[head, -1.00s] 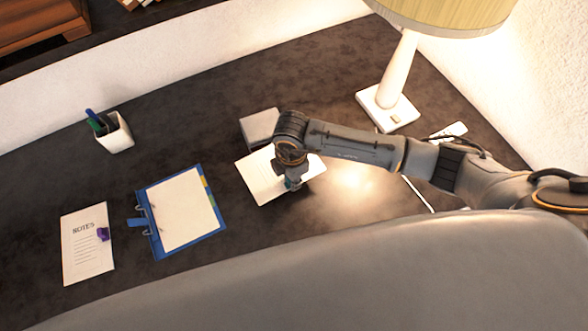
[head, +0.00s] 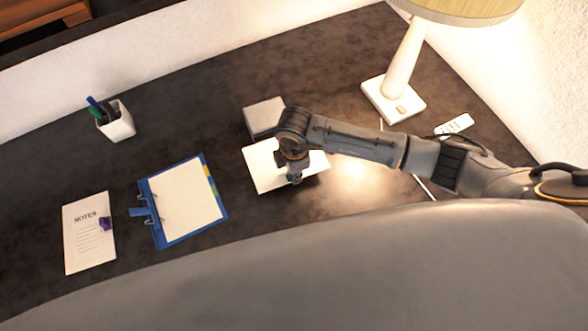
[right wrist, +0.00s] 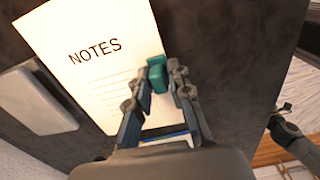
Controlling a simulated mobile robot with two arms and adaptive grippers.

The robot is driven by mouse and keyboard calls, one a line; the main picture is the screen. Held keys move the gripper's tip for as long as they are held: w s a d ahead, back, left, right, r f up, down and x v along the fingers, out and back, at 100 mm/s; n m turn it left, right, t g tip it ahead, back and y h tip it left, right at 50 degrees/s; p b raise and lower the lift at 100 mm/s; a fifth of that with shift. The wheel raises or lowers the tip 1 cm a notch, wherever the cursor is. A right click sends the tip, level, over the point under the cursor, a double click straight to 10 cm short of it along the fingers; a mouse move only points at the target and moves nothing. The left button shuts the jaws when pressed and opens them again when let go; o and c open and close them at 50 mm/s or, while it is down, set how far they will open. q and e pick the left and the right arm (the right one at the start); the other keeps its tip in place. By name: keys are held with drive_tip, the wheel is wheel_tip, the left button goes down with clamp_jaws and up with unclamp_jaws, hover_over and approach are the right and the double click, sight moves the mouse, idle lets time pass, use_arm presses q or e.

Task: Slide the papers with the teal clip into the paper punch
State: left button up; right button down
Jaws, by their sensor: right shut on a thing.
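The white papers with the teal clip (head: 262,168) are over the desk in the head view, with a dark shadow along their front right edge. In the right wrist view the papers (right wrist: 98,75) read NOTES, and the teal clip (right wrist: 157,75) sits at their edge. My right gripper (head: 294,178) is shut on the teal clip; its fingers (right wrist: 164,82) flank it. A plain grey block, seemingly the paper punch (head: 264,116), lies just behind the papers; it also shows left of them in the wrist view (right wrist: 38,98). My left gripper (right wrist: 284,120) shows small at the wrist view's right; its opening is unclear.
A blue binder (head: 223,211) with paper lies left of the papers. Farther left is a NOTES sheet (head: 85,252) with a purple clip (head: 105,223). A pen cup (head: 119,125) stands behind. A lamp (head: 402,72) stands back right. A grey chair back (head: 380,265) fills the front.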

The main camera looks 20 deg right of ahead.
drive_tip(key=shift+f+b, duration=1.35)
drive_tip(key=shift+f, duration=0.6)
drive_tip(key=shift+w+a+b, duration=0.2)
drive_tip(key=shift+w+b, duration=0.5)
drive_tip(key=shift+w, duration=0.7)
drive_tip(key=shift+w+a+b, duration=0.15)
drive_tip(key=shift+w+b, duration=0.55)
drive_tip(key=shift+w, duration=0.65)
drive_tip(key=shift+w+a+r+b, duration=0.1)
drive_tip(key=shift+w+a+b, duration=0.05)
drive_tip(key=shift+w+b, duration=1.05)
drive_tip(key=shift+w+a+b, duration=0.15)
drive_tip(key=shift+w+b, duration=0.5)
drive_tip(key=shift+w, duration=0.95)
drive_tip(key=c, duration=1.1)
unclamp_jaws()
wheel_tip(320, 180, up, 12)
drive_tip(key=shift+s, duration=0.1)
